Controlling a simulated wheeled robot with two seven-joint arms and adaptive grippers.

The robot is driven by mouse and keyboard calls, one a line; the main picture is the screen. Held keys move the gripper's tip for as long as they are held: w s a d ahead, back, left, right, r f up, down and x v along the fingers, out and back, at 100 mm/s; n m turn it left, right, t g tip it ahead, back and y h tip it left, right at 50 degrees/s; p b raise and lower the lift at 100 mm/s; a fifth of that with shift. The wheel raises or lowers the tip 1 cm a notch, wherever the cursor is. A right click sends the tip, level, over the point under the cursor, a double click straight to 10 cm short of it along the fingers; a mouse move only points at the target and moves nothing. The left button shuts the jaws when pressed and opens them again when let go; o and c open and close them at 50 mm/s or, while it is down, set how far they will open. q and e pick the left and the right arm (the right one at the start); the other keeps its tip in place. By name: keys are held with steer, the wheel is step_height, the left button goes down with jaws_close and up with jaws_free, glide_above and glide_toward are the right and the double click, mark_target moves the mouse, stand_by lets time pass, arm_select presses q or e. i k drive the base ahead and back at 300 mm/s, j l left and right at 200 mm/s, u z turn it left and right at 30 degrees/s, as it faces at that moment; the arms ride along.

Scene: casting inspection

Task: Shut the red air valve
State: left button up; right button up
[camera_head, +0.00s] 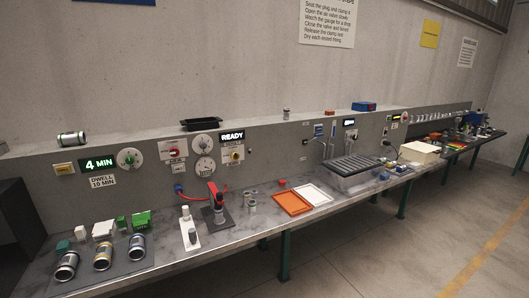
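A clamp with a red handle (213,189) stands on a dark base on the bench. Neither of my grippers is in view.
The long bench (160,262) holds metal cylinders (103,256) on a dark mat at left. A white stand (189,228) is in front of the fitting. An orange tray (292,202), a white tray (313,194) and a dark-slatted basin (352,166) are to the right. The floor in front is clear.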

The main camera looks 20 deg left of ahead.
mark_target(174, 151)
steer(key=u, duration=1.5)
